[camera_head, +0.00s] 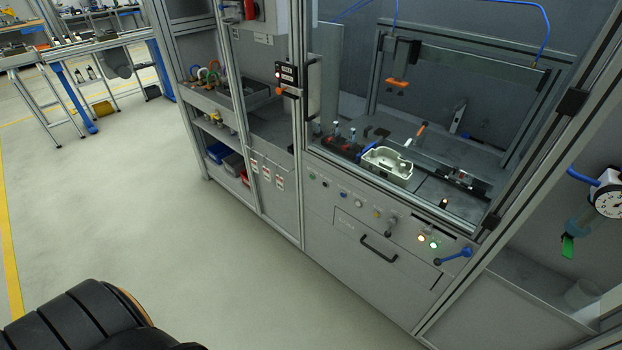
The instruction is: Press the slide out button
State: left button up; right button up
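A sloping grey button panel (368,207) runs along the front of the machine, below its work opening. It carries a row of small round buttons and knobs, including a blue one (344,194) and a yellowish one (376,213). A lit orange-white lamp or button (421,238) and a lit green one (433,244) sit toward its right end. The labels are too small to read, so I cannot tell which is the slide out button. Neither of my grippers is in view. A black ribbed part, seemingly of my arm, shows at the lower left.
A light metal housing (387,166) sits inside the machine. A drawer with a black handle (378,249) is below the panel, and a blue lever (454,257) is at its right. Aluminium posts frame the opening. The floor (190,240) at left is clear.

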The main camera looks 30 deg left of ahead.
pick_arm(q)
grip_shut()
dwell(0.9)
